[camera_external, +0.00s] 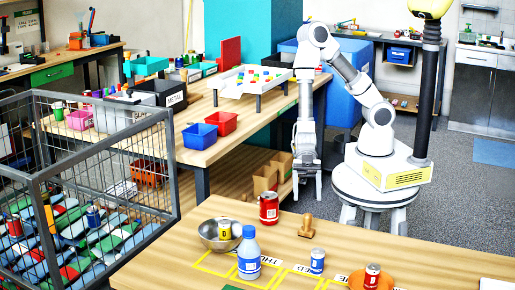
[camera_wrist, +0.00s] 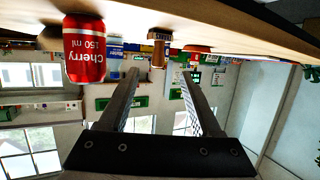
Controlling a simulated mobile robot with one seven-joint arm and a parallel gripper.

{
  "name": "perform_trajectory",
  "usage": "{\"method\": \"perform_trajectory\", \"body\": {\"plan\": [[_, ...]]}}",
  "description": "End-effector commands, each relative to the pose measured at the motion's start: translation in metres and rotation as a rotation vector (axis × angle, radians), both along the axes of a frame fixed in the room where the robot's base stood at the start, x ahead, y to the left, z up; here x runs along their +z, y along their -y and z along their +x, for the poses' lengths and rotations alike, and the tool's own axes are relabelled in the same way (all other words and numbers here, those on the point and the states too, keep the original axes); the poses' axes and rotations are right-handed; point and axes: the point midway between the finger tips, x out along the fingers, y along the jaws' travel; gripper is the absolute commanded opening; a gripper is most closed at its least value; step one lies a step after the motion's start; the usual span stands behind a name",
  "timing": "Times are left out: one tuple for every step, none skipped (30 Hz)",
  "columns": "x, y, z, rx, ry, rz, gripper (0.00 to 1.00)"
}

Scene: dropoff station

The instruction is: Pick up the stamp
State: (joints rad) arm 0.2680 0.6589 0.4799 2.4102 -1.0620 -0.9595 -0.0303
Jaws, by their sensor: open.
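The stamp (camera_external: 306,226) is a small tan wooden piece standing upright on the near wooden table, right of the red can. It also shows in the wrist view (camera_wrist: 158,59), which is upside down, with its handle between the lines of the two fingers and beyond their tips. My gripper (camera_external: 307,192) hangs at the far edge of the table, behind the stamp and apart from it. In the wrist view my gripper (camera_wrist: 160,75) is open and empty, with its two fingers spread.
A red can (camera_external: 269,208) stands close left of the stamp; the wrist view also shows it (camera_wrist: 84,48). A metal bowl (camera_external: 203,237), blue bottle (camera_external: 249,254), blue can (camera_external: 317,261) and another red can (camera_external: 372,275) stand nearby. The table's right part (camera_external: 435,262) is mostly clear.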

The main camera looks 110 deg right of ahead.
Motion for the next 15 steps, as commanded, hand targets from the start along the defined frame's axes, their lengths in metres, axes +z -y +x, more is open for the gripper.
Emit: {"method": "perform_trajectory", "body": {"plan": [[-0.005, -0.011, 0.003, 0.004, 0.001, 0.002, 0.65], [-0.007, -0.018, 0.005, 0.005, 0.001, 0.002, 0.65], [-0.009, -0.025, 0.009, 0.004, 0.001, 0.001, 0.65], [-0.011, -0.03, 0.011, 0.004, 0.0, 0.001, 0.65], [-0.012, -0.034, 0.013, 0.003, 0.0, 0.001, 0.65], [-0.014, -0.04, 0.015, 0.003, 0.0, 0.001, 0.65], [-0.015, -0.043, 0.017, 0.001, 0.001, 0.001, 0.65], [-0.016, -0.046, 0.019, 0.001, 0.0, 0.0, 0.65], [-0.017, -0.05, 0.02, 0.001, -0.001, -0.001, 0.65], [-0.017, -0.052, 0.021, 0.001, -0.001, -0.001, 0.65], [-0.018, -0.053, 0.022, 0.0, 0.0, -0.001, 0.65], [-0.018, -0.054, 0.023, -0.001, 0.0, -0.001, 0.65], [-0.018, -0.055, 0.023, -0.001, 0.0, -0.001, 0.65], [-0.018, -0.057, 0.024, -0.001, 0.0, -0.001, 0.65], [-0.018, -0.061, 0.026, 0.0, 0.001, 0.0, 0.65]]}}
